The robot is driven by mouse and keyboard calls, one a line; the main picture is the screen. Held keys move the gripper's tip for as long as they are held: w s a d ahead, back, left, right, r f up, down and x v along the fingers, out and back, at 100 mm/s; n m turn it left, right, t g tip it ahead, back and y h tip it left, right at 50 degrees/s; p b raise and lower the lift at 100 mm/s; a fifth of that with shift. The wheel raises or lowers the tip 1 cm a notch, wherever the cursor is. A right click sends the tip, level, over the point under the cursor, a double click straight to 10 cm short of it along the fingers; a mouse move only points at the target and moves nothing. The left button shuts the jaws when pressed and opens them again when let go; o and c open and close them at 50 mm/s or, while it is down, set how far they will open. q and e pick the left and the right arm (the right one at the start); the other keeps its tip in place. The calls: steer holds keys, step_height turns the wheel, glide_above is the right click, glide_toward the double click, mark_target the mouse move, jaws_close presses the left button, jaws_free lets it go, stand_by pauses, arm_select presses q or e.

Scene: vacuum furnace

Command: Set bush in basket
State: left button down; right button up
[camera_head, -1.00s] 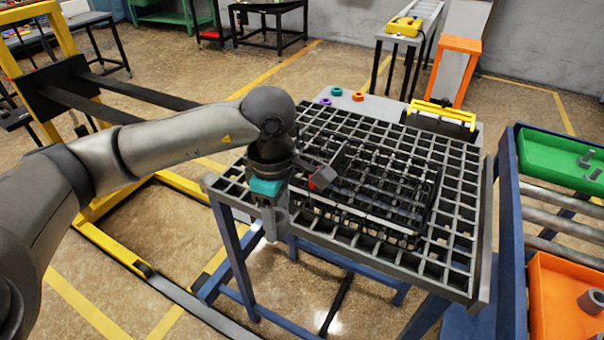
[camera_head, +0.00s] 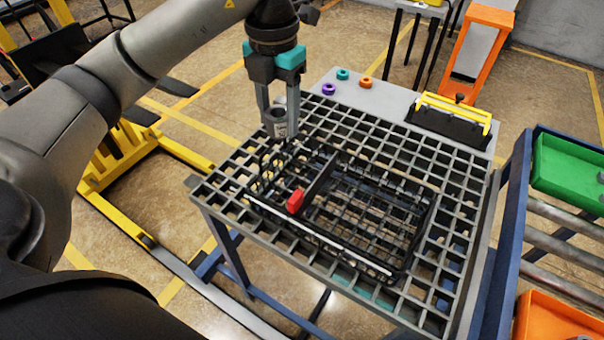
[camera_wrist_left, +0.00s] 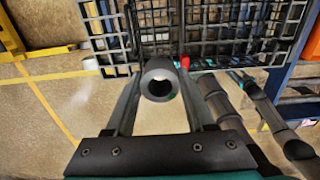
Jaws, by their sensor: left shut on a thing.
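My left gripper (camera_head: 279,122) is shut on a grey metal bush (camera_head: 276,121), a short hollow cylinder. The bush also shows between the fingers in the left wrist view (camera_wrist_left: 158,82), with its bore facing the camera. In the head view the gripper points down and holds the bush by the far left corner of the black wire basket (camera_head: 345,256). The basket lies on the grey grate table and has a divider with a red block (camera_head: 295,201) at its near end. I cannot tell the exact height of the bush over the basket. My right gripper is not in view.
The grate table (camera_head: 222,190) has purple (camera_head: 329,89), teal (camera_head: 342,74) and orange (camera_head: 365,82) rings on a plate at its back. A yellow-handled black piece (camera_head: 450,112) stands at the back right. A roller rack with a green tray (camera_head: 568,168) and an orange tray (camera_head: 550,305) is at right.

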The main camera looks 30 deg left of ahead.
arm_select(q)
steer(key=shift+w, duration=0.2)
step_height(320, 180, down, 2)
steer(key=shift+w+f, duration=0.1)
steer(key=shift+w, duration=0.05)
step_height(320, 180, down, 4)
glide_above(286, 197)
step_height(286, 197, down, 9)
steer(key=shift+r, duration=0.1)
step_height(286, 197, down, 5)
steer(key=shift+r, duration=0.2)
steer(key=shift+f, duration=0.1)
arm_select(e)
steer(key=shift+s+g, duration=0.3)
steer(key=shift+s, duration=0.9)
arm_select(q)
steer(key=shift+f, duration=0.1)
steer(key=c, duration=0.5)
jaws_free()
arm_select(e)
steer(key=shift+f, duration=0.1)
